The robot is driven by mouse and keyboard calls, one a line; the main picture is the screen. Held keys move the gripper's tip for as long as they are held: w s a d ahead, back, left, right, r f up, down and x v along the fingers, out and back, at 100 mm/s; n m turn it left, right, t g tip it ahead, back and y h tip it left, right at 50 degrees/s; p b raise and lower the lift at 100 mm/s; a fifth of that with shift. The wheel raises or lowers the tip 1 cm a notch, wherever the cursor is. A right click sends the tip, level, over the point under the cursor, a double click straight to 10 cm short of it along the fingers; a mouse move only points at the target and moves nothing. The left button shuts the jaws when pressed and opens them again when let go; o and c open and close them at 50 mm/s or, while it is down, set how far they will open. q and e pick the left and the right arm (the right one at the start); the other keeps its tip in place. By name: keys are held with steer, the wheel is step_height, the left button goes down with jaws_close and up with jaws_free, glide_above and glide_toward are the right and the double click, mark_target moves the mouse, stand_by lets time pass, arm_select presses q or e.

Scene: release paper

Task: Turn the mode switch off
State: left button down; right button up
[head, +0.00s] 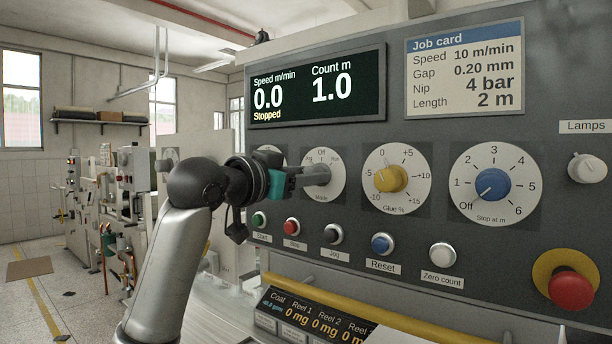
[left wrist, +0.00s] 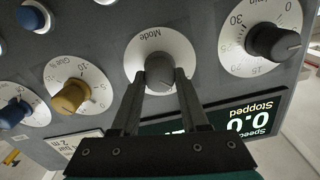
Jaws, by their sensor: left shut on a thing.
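The mode switch (head: 323,174) is a grey knob on a white dial marked Off at the top, Run to the right and Mode below. In the left wrist view the mode switch (left wrist: 160,82) sits between the two fingers. My left gripper (head: 318,176) reaches the dial from the left and is shut on the knob. It also shows in the left wrist view (left wrist: 160,78). The fingers hide part of the dial, and I cannot tell exactly where the knob points. My right gripper is in neither view.
The display (head: 315,88) reads 0.0 m/min, Stopped, count 1.0. The yellow Glue knob (head: 391,179) and blue Stop knob (head: 491,185) stand to the right. Several push buttons, including blue Reset (head: 382,244), run below. A red mushroom button (head: 571,290) sits lower right.

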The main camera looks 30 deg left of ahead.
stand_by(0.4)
arm_select(q)
steer(key=m+p, duration=0.4)
steer(key=m, duration=0.4)
steer(key=shift+d+f+m, duration=0.1)
steer(key=shift+f+m, duration=0.05)
steer(key=shift+m, duration=0.15)
stand_by(0.3)
steer(key=shift+c, duration=2.1)
jaws_free()
steer(key=shift+s, duration=0.1)
